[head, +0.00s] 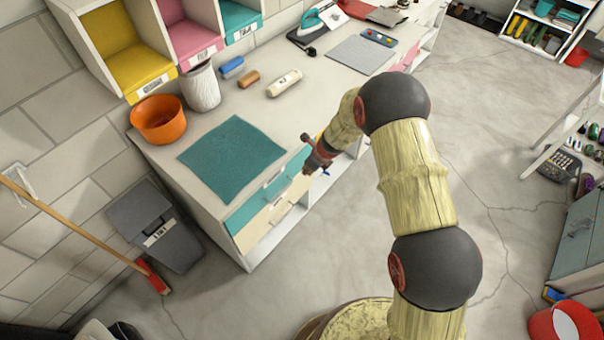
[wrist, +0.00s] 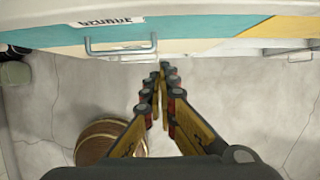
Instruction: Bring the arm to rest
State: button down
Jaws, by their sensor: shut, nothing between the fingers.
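My gripper (wrist: 164,75) is shut and empty in the wrist view, its fingertips together just below the edge of a drawer front. In the head view my gripper (head: 309,143) is at the front of the white workbench (head: 232,258), near its drawers, and looks small and partly hidden by my wrist. My arm (head: 415,180) reaches from the bottom of the head view up and bends over toward the bench. A teal drawer front (wrist: 190,30) with a metal handle (wrist: 120,47) is close in front of the gripper. I cannot tell whether the fingertips touch it.
On the bench are a teal mat (head: 232,156), an orange bowl (head: 158,119), a white basket (head: 201,88) and an iron (head: 310,22). A grey bin (head: 156,226) and a broom (head: 80,225) stand at the left. Open floor (head: 500,150) lies right of the bench.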

jog(key=shift+v, duration=1)
jog(key=s+d+r+n+g, duration=0.1)
jog(key=s+r+n+g, duration=0.2)
jog(key=s+n, duration=0.9)
jog(key=s+d+r+n+t+h+b, duration=0.1)
jog(key=s+d+r+n, duration=0.3)
jog(key=r, duration=0.6)
jog(key=s+d+r+n+t+h+b, duration=0.1)
jog(key=s+d+r+n+t+b, duration=0.2)
jog(key=s+d+r+n, duration=0.2)
jog(key=s+d+r+n+t+h+b, duration=0.1)
jog(key=s+d+r+n, duration=0.3)
jog(key=s+d+r, duration=0.5)
jog(key=s+r+b, duration=0.1)
jog(key=s+r, duration=0.4)
jog(key=r, duration=0.2)
jog(key=shift+d+r+n+t, duration=0.15)
jog(key=shift+r+n+t, duration=0.15)
jog(key=shift+r+t, duration=0.1)
